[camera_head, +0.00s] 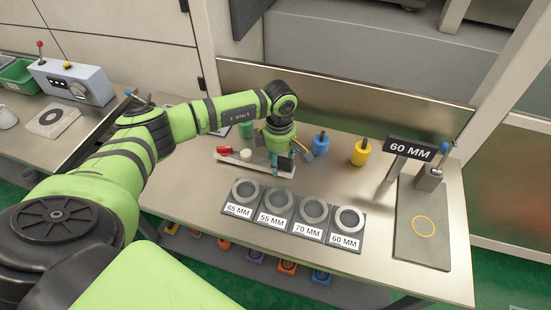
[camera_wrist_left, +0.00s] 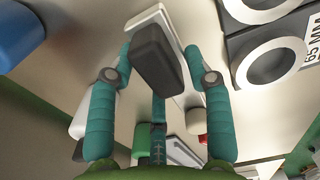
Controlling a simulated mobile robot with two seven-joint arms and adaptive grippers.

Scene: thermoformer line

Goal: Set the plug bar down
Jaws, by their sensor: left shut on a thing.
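My left gripper (camera_head: 275,163) is over the middle of the table, pointing down at the right part of a long pale bar (camera_head: 232,166), which I take for the plug bar. In the left wrist view the teal fingers of my left gripper (camera_wrist_left: 165,75) are shut on a dark grey block (camera_wrist_left: 158,58). The pale bar (camera_wrist_left: 146,20) runs lengthwise behind this block. The fingers hide part of the bar, and I cannot tell whether it touches the table. My right gripper is not in view.
Several grey rings on labelled pads stand in front, including the 60 MM pad (camera_head: 345,240). Blue (camera_head: 320,146) and yellow (camera_head: 360,154) plugs stand behind right. A red item (camera_head: 223,150) and a cream cylinder (camera_head: 246,155) are by the bar. A dark plate (camera_head: 422,250) lies right.

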